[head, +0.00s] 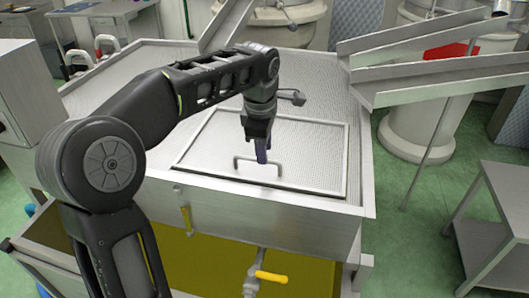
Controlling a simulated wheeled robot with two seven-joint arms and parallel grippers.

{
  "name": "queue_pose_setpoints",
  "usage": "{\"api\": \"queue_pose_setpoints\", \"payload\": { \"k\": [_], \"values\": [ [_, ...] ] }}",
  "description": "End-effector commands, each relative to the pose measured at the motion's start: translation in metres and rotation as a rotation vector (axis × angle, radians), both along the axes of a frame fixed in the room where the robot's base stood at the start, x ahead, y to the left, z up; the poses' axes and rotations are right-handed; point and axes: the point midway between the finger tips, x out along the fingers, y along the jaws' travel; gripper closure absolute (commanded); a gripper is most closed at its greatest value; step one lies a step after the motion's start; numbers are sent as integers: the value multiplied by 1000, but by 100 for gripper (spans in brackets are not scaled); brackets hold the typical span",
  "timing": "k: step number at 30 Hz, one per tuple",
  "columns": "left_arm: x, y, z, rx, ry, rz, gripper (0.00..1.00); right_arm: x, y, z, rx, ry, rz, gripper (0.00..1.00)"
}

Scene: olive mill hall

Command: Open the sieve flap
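The sieve flap (312,147) is a framed, perforated metal panel lying flat in the top of the large steel vat. Its grey bar handle (240,159) stands up near the flap's front edge. My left gripper (262,158) points down at the handle, with its fingers overlapping the handle's middle in the head view. The fingers look close together, but I cannot tell whether they grip the bar or are only beside it. The flap lies level in its frame. My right gripper is not in view.
The steel vat (300,222) has a raised rim and a yellow-handled valve (271,277) low on its front. Metal chutes (440,78) slope over its right rear edge. A steel table (509,190) stands at right, with green floor (415,245) between. A grey cabinet (25,95) stands at left.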

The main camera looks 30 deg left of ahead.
Motion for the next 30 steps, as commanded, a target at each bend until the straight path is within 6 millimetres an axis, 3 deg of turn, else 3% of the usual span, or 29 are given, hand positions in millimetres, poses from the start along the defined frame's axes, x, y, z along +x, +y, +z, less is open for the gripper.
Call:
{"api": "queue_pose_setpoints", "payload": {
  "k": [6,14,26,30],
  "values": [
    [4,1,-21,0,1,1,67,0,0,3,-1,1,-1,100],
    [4,1,-22,0,0,0,67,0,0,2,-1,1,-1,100],
    [4,1,-22,0,0,0,99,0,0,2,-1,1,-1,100],
    [4,1,-22,0,0,0,100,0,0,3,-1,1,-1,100]
  ]
}}
